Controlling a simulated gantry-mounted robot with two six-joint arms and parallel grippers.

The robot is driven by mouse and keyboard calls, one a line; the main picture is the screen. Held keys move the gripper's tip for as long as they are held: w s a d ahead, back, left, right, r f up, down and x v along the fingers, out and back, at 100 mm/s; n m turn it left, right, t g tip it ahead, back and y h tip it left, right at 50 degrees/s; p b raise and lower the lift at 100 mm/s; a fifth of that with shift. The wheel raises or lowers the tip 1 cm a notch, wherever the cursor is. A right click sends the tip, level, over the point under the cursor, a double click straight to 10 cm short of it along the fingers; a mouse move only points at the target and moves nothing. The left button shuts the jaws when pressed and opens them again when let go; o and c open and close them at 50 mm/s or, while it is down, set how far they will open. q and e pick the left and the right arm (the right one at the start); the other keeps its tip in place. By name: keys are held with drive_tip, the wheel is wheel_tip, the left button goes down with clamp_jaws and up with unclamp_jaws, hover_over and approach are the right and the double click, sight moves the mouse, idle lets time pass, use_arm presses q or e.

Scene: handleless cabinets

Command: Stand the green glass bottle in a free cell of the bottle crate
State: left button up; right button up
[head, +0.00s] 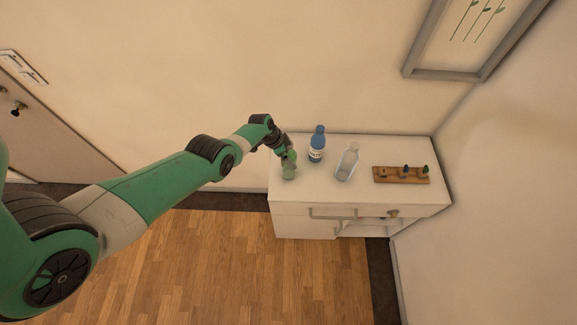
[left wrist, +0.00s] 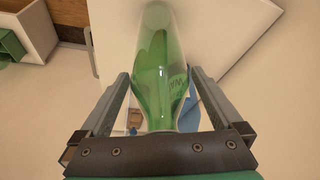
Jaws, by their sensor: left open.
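The green glass bottle (head: 289,172) stands near the left front corner of the white cabinet top. My left gripper (head: 288,155) is at its upper part and partly hides it in the head view. In the left wrist view the green bottle (left wrist: 155,50) lies between the two fingers of my left gripper (left wrist: 159,76). I cannot make out the bottle crate for certain in either view. My right gripper is not in view.
A blue bottle (head: 317,146) and a clear bottle (head: 348,163) stand to the right on the cabinet (head: 330,192). A wooden board with small pegs (head: 402,175) lies further right. A green box-like thing (left wrist: 12,44) shows at the left wrist view's upper left.

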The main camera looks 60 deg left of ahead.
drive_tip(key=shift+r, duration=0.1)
use_arm(q)
clamp_jaws()
idle(0.3)
drive_tip(key=shift+r, duration=0.1)
